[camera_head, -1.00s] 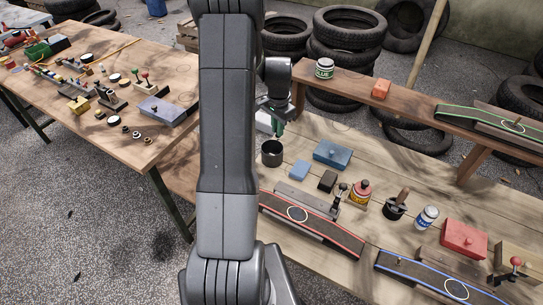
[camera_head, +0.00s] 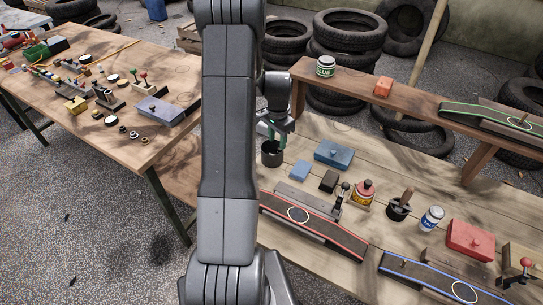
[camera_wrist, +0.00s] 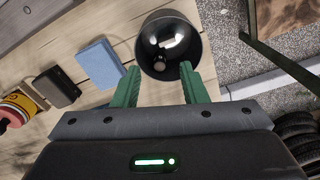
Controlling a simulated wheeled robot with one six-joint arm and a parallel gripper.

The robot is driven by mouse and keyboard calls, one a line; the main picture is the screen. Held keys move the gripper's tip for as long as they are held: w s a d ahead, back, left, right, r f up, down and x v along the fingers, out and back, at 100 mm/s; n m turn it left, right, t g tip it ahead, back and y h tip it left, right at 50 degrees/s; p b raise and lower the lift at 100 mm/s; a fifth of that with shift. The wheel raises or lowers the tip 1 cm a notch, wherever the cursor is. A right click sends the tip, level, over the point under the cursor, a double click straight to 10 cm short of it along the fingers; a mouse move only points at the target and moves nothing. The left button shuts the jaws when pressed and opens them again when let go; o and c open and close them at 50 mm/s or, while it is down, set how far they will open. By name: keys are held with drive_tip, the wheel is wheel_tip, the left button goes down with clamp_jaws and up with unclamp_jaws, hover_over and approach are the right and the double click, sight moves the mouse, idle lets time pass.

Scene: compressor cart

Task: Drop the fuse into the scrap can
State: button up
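The scrap can (camera_head: 271,158) is a dark, round, open can at the left end of the near bench. It also shows in the wrist view (camera_wrist: 148,30), where I look into its mouth. My gripper (camera_head: 272,141) is at the can, low over its rim. In the wrist view, its green fingers (camera_wrist: 160,72) stand wide apart at the can's near edge, with nothing clasped between them. Inside the can are a small grey round piece and bright pale glints. I cannot tell surely whether these are the fuse, and I see no clear fuse elsewhere.
A light blue block (camera_head: 300,171), a dark block (camera_head: 328,181) and a blue box (camera_head: 333,153) lie right of the can. A raised plank shelf (camera_head: 350,83) carries a glue tin (camera_head: 325,66). A cluttered second table (camera_head: 150,60) stands left.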

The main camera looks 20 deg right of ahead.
wheel_tip(320, 180, up, 14)
drive_tip(key=b, duration=0.1)
drive_tip(key=shift+b, duration=0.3)
idle(0.3)
drive_tip(key=shift+f, duration=0.15)
wheel_tip(320, 180, down, 10)
drive_tip(key=p, duration=0.3)
drive_tip(key=shift+p, duration=0.4)
idle(0.4)
